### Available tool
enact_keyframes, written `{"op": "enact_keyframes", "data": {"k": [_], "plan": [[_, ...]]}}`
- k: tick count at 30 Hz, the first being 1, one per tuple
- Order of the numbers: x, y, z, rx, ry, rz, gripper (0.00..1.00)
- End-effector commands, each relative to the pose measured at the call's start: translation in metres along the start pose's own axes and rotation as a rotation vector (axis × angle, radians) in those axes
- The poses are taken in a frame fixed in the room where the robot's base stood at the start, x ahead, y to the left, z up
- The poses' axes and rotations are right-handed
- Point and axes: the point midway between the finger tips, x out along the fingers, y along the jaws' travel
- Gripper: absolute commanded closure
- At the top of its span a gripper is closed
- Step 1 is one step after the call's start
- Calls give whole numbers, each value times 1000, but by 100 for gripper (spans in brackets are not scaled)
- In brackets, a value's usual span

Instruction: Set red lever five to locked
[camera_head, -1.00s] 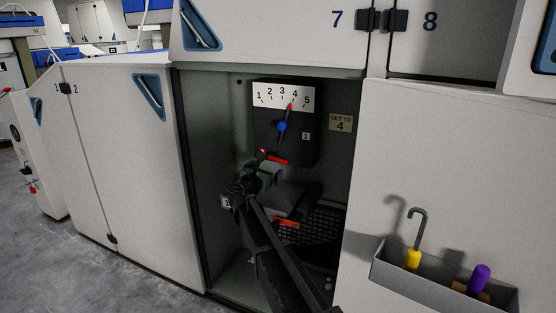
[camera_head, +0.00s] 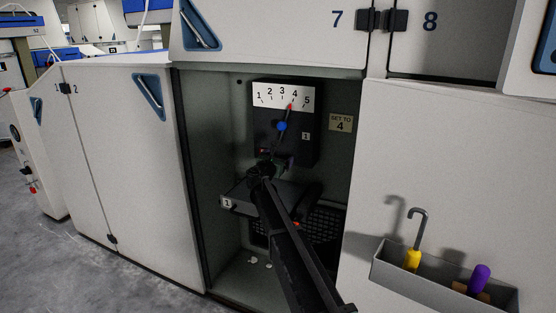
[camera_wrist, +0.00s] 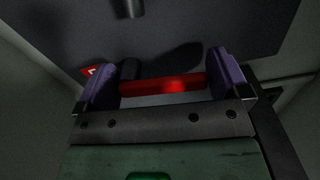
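A red bar-shaped handle (camera_wrist: 165,87) lies crosswise between the two fingers of my gripper (camera_wrist: 165,83) in the wrist view. The purple finger pads stand wide apart, one by each end of the bar; contact is not clear. In the head view my gripper (camera_head: 268,163) is inside the open cabinet, just below the dial box, and my arm hides most of the handle. A second red part (camera_head: 296,224) shows slightly beside my arm lower down. I can read no lever number five.
The dial box (camera_head: 265,140) has a blue-hubbed pointer (camera_head: 282,126) near 4, beside a "SET TO 4" plate (camera_head: 340,123). A grey box (camera_head: 240,203) labelled 1 sits below. Cabinet walls enclose my gripper. A tray (camera_head: 400,275) at right holds a yellow-handled hook (camera_head: 413,258) and a purple-handled tool (camera_head: 479,278).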

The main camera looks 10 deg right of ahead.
Motion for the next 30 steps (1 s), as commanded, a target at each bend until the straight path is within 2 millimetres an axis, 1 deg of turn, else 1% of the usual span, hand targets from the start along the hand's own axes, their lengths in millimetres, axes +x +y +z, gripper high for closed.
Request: {"op": "enact_keyframes", "data": {"k": [1, 8, 11, 15, 22, 23, 24, 30], "plan": [[0, 0, 0, 0, 0, -1, 15], [0, -1, 0, 0, 0, -3, 51], [0, -1, 2, -25, 0, -3, 51], [-1, 0, 6, -129, 0, -5, 51], [-1, -1, 5, -141, -1, -5, 51], [-1, -1, 5, -141, -1, -5, 6], [-1, -1, 5, -141, -1, -5, 0], [-1, 0, 5, -139, 0, -3, 0]]}}
